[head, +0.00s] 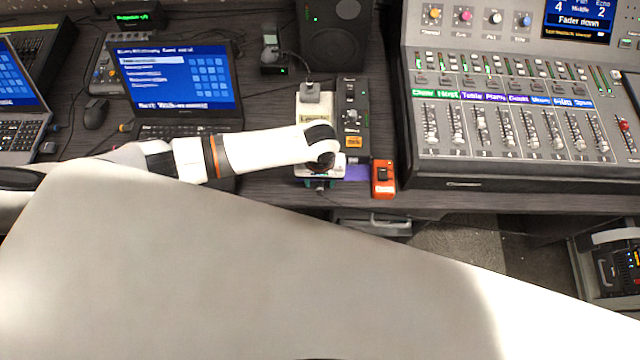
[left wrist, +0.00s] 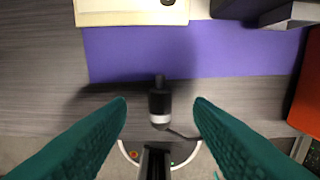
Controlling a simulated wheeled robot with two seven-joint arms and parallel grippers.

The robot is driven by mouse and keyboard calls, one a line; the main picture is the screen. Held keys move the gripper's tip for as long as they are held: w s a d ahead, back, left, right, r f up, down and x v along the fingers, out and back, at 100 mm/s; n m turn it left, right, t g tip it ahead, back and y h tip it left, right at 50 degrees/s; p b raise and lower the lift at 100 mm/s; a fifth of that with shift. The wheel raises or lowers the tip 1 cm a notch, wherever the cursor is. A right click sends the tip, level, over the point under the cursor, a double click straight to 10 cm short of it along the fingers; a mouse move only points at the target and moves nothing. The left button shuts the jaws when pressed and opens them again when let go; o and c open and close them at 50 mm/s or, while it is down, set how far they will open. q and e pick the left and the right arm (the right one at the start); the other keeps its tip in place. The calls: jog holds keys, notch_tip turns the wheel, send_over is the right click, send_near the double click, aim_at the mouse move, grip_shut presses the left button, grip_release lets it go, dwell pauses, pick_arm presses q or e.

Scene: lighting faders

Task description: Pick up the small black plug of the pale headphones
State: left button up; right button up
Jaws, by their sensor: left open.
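In the left wrist view, a small black plug (left wrist: 159,101) with a pale band lies on the dark wood desk, its thin tip against the front edge of a purple mat (left wrist: 200,52). A thin dark cable leads off to the right from its lower end. My left gripper (left wrist: 160,108) has its teal fingers wide apart, one on each side of the plug, touching neither side. In the head view my left arm reaches over the desk's front edge and hides the plug. I cannot make out the pale headphones clearly. My right gripper is not in view.
An orange box (head: 384,179) stands just right of my left wrist. The large mixing console (head: 480,168) fills the right, and a laptop (head: 178,80) stands at the left. The desk's front edge is close.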

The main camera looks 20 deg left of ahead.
aim_at(320, 185)
pick_arm(q)
jog(key=shift+f, duration=0.95)
grip_shut()
notch_tip(320, 185, up, 10)
jog(key=s+p, duration=0.1)
jog(key=s, duration=0.2)
jog(key=shift+d+p, duration=0.35)
jog(key=shift+d, duration=0.1)
